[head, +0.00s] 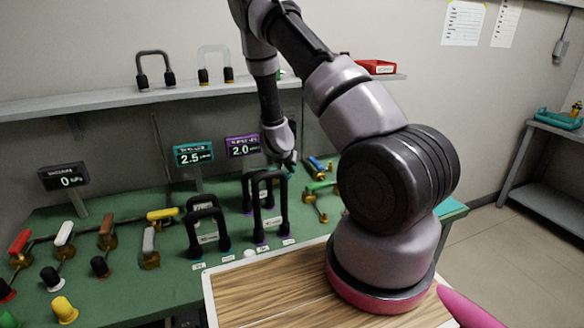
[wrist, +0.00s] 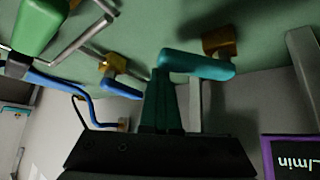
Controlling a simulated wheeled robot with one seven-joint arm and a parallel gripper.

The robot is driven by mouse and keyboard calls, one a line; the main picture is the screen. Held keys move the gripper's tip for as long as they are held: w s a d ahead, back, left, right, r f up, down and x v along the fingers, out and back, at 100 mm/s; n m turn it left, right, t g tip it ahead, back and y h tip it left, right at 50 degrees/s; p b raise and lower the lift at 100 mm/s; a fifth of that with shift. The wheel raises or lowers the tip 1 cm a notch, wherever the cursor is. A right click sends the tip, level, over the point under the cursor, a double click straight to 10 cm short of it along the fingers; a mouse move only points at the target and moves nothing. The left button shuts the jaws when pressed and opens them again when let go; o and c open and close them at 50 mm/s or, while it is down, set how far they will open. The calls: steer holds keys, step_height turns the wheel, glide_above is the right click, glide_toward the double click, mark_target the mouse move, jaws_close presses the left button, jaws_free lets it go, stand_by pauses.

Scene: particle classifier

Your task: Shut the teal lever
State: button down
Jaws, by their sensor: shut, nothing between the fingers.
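The teal lever (wrist: 198,65) shows in the wrist view as a rounded teal handle beside a brass valve body (wrist: 222,42). My gripper (wrist: 161,76) is shut and empty, with its dark fingertips close to the left end of the teal handle. I cannot tell whether they touch it. In the head view my gripper (head: 289,163) reaches down to the back of the green bench, right of the purple display. The teal lever cannot be made out there, around or behind the gripper.
A green lever (head: 318,186) and a blue lever (head: 316,163) sit right of my gripper. Tall black handles (head: 265,204) stand in front. A purple display (head: 243,146) and a teal display (head: 193,154) stand left. A shelf (head: 100,101) runs above along the wall.

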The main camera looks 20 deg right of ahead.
steer(key=shift+s+a, duration=0.8)
steer(key=shift+a, duration=0.2)
steer(key=shift+s+a, duration=0.2)
steer(key=shift+a, duration=0.3)
steer(key=shift+s+a, duration=0.15)
steer(key=shift+a, duration=0.4)
